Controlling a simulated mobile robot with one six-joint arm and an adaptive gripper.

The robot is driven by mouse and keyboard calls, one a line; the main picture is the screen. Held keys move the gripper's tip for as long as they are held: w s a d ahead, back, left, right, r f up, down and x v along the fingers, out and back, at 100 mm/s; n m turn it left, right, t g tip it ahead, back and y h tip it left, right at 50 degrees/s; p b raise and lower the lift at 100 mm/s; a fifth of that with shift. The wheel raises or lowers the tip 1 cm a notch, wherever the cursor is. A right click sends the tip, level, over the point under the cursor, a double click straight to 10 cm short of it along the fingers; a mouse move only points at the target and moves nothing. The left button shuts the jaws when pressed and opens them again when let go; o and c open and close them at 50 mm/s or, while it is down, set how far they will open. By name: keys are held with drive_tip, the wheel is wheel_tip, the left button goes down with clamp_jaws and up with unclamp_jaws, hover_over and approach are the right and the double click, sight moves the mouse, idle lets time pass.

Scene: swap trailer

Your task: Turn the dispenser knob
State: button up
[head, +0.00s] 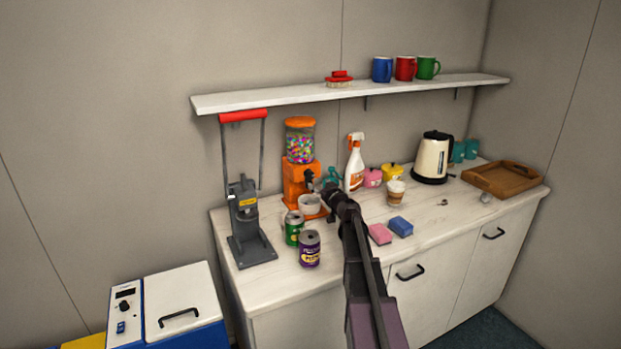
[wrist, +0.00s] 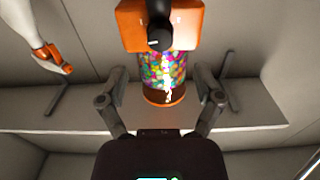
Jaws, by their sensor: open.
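The candy dispenser (head: 301,178) stands on the counter, with an orange base and lid and a clear globe of coloured sweets. Its dark knob (wrist: 160,33) shows on the orange body at the top of the wrist view, where the dispenser (wrist: 131,28) appears upside down. My gripper (head: 328,190) is just right of the dispenser's front in the head view. Its two fingers are spread apart and empty in the wrist view (wrist: 161,82). The knob lies beyond the fingertips there, and I see no contact with it. My gripper partly hides the dispenser's front in the head view.
A pale cup (head: 309,205) sits at the dispenser's foot. A green can (head: 293,229) and a purple can (head: 309,250) stand in front. A spray bottle (head: 355,165) is close behind my gripper. A grey press (head: 246,222) stands left; a shelf (head: 290,98) hangs above.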

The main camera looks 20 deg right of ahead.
sight(311, 177)
drive_tip(key=shift+w+a, duration=0.15)
drive_tip(key=shift+w, duration=3.45)
